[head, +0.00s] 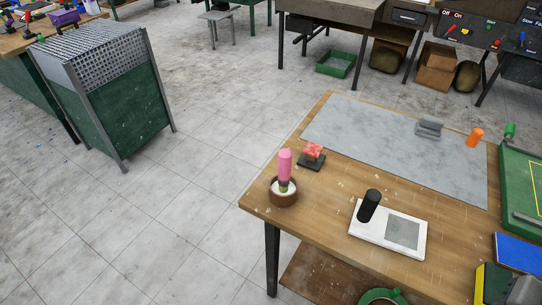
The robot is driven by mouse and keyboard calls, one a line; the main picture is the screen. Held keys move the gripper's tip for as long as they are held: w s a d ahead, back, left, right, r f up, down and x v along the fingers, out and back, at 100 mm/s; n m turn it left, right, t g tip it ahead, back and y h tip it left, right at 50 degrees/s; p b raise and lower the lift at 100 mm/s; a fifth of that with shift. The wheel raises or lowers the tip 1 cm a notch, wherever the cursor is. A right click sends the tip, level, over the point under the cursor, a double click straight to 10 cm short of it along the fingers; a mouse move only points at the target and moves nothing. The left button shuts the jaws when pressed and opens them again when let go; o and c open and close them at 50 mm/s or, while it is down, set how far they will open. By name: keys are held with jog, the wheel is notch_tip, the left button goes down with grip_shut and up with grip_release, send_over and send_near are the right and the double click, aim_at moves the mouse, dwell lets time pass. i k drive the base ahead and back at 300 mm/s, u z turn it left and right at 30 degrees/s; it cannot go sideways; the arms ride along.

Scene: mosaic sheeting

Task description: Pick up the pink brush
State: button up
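The pink brush (285,164) stands upright near the left corner of the wooden table (310,215). Its pink handle points up, and its lower end sits in or on a round brown bowl (284,197) with pale contents. I cannot tell how deep the lower end goes. My gripper is not in view.
Beside the bowl is a dark block with a red top (312,155). A white board (388,232) with a black cylinder (369,205) lies to the right. A grey sheet (400,150) covers the table's back. Floor (170,220) left of the table is clear; a green-sided cabinet (110,110) stands beyond.

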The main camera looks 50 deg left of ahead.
aim_at(285, 161)
jog(key=u, duration=1.95)
